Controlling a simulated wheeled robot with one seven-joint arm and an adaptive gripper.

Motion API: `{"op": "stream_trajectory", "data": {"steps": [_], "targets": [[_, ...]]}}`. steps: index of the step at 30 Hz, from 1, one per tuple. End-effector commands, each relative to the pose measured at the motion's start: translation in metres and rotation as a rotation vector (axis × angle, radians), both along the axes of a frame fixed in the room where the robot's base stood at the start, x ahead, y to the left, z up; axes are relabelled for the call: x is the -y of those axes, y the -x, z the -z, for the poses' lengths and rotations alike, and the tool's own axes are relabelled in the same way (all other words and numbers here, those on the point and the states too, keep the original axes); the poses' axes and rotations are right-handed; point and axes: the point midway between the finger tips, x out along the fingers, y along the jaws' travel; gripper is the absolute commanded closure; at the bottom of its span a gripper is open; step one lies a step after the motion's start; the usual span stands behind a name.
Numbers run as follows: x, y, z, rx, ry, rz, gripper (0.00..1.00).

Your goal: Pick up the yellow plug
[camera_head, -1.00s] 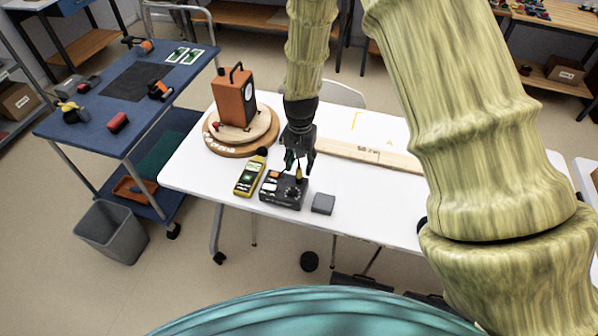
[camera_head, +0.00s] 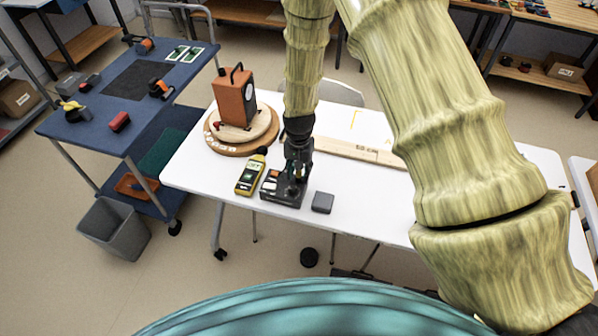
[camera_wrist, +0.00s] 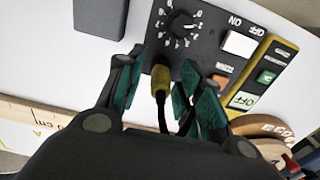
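The yellow plug (camera_wrist: 161,80) stands at the black control box (camera_wrist: 208,28), beside its numbered dial, with a dark cable running from it toward my wrist. In the wrist view my gripper (camera_wrist: 160,68) is open, with one teal-padded finger on each side of the plug. Gaps show between the pads and the plug. In the head view my gripper (camera_head: 297,172) is low over the right part of the control box (camera_head: 281,189) and hides the plug.
A yellow meter (camera_head: 250,176) lies left of the box and a grey block (camera_head: 322,202) right of it. An orange device (camera_head: 235,98) stands on a round wooden base (camera_head: 213,133) behind. A wooden ruler (camera_head: 357,152) lies behind on the white table (camera_head: 385,205), whose right part looks clear.

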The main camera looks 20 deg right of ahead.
Motion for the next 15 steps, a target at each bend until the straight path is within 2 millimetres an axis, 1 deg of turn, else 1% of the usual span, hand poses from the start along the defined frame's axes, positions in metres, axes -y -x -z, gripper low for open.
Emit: {"op": "stream_trajectory", "data": {"steps": [1,4,5,15], "targets": [[0.0000,0.0000,-0.0001,0.000,0.000,0.000,0.78],[0.0001,0.0001,-0.0001,0.000,0.000,0.000,0.96],[0.0001,0.0001,-0.0001,0.000,0.000,0.000,1.00],[0.0001,-0.0001,-0.0007,0.000,0.000,0.000,1.00]]}}
